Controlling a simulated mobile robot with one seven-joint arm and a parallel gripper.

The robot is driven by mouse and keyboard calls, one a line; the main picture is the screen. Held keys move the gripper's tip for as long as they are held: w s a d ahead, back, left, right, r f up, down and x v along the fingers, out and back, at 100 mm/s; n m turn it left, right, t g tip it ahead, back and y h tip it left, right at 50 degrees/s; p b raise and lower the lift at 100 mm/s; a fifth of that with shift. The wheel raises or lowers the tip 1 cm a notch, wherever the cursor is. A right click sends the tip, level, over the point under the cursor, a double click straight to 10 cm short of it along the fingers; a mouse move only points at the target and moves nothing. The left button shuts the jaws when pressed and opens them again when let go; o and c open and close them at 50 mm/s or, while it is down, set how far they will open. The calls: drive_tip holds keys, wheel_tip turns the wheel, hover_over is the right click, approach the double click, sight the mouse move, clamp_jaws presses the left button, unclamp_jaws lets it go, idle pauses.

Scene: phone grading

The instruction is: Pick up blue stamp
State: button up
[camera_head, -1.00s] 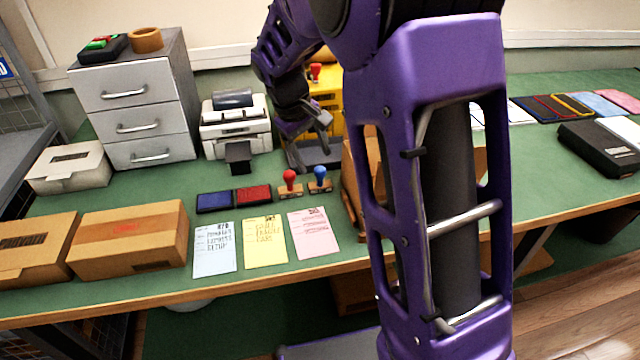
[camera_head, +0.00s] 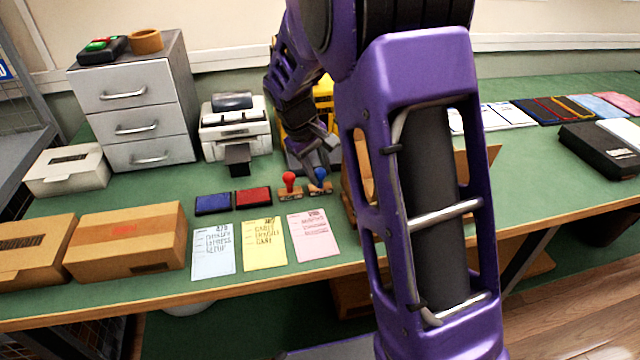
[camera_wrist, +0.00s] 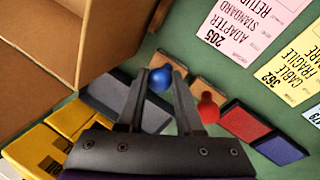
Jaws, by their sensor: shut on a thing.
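The blue stamp (camera_head: 319,188) has a round blue knob on a wooden base and stands upright on the green table. My gripper (camera_head: 318,170) reaches down onto it from above. In the wrist view, the blue knob (camera_wrist: 160,79) sits between the two dark fingers of my gripper (camera_wrist: 161,76), which are shut on it. The base is partly hidden by the knob and fingers there. The red stamp (camera_head: 289,183) stands close beside it on the left in the head view, and it also shows just outside the right finger in the wrist view (camera_wrist: 208,109).
A blue ink pad (camera_head: 213,204) and a red ink pad (camera_head: 253,198) lie left of the stamps. Blue, yellow and pink (camera_head: 314,236) cards lie in front. An open cardboard box (camera_wrist: 110,40) stands close by. A printer (camera_head: 235,128) is behind.

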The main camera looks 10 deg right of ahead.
sight(319, 170)
clamp_jaws()
wheel_tip(319, 170, up, 10)
drive_tip(key=shift+r+p, duration=0.1)
drive_tip(key=shift+p, duration=0.8)
